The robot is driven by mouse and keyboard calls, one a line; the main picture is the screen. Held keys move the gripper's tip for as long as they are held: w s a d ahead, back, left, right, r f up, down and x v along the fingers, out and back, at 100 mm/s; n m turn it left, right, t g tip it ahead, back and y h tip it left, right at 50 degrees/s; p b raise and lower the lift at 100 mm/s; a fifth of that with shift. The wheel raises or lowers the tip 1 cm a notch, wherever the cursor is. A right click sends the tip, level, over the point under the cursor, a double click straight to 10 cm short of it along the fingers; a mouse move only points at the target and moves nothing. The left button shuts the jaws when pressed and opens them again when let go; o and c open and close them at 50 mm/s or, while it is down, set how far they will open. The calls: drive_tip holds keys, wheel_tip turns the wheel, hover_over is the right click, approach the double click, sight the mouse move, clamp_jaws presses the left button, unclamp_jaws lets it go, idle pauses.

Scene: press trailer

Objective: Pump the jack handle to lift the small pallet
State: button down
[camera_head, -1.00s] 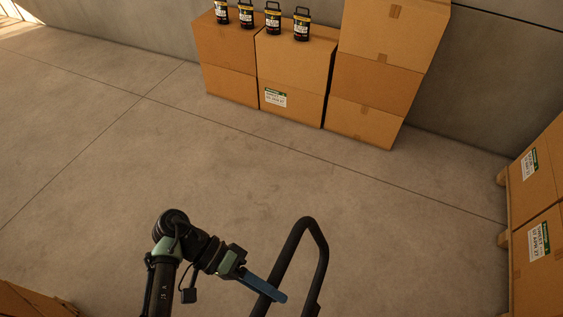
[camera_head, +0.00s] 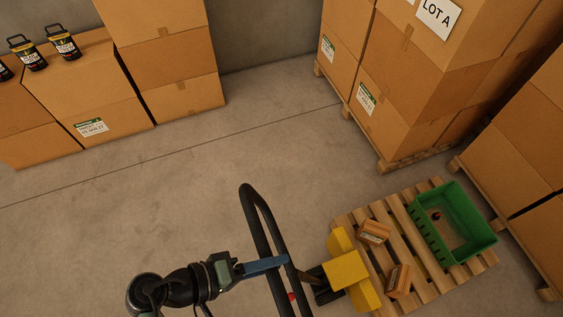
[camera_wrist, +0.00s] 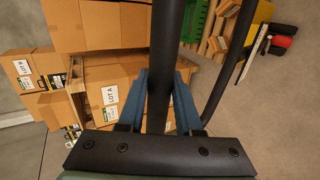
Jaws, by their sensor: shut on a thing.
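The black looped jack handle (camera_head: 249,205) rises at the bottom centre of the head view. My gripper (camera_head: 275,263) has its blue fingers shut on one bar of it. In the wrist view the handle's bar (camera_wrist: 164,50) runs between the two blue fingers of my gripper (camera_wrist: 160,100). The yellow jack (camera_head: 348,270) stands at the near left end of the small wooden pallet (camera_head: 408,222). On the pallet are a green crate (camera_head: 487,241) and two small brown boxes, one farther (camera_head: 374,232) and one nearer (camera_head: 398,281). Whether the pallet is raised I cannot tell.
Stacked cartons on a pallet (camera_head: 405,105) stand behind the small pallet, and more cartons (camera_head: 520,150) stand close at its right. Cartons (camera_head: 175,60) line the back wall, with black canisters (camera_head: 62,42) on top at left. The concrete floor at left is clear.

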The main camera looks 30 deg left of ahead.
drive_tip(key=w+d+r, duration=0.1)
drive_tip(key=w+d, duration=0.5)
drive_tip(key=w, duration=0.3)
drive_tip(key=w+d+r, duration=0.2)
drive_tip(key=w+d, duration=0.5)
drive_tip(key=w, duration=0.3)
drive_tip(key=shift+d, duration=0.25)
drive_tip(key=shift+r, duration=0.15)
drive_tip(key=s+a+f, duration=0.2)
drive_tip(key=s+a, duration=0.9)
drive_tip(key=s, duration=0.5)
drive_tip(key=shift+a, duration=0.2)
drive_tip(key=shift+w, duration=0.1)
drive_tip(key=s+a+f+b, duration=0.1)
drive_tip(key=s+a+f, duration=0.2)
drive_tip(key=s+a, duration=0.2)
drive_tip(key=s+a+f+b, duration=0.2)
drive_tip(key=s+a, duration=0.3)
drive_tip(key=s, duration=0.5)
drive_tip(key=shift+a+f, duration=0.35)
drive_tip(key=shift+f, duration=0.2)
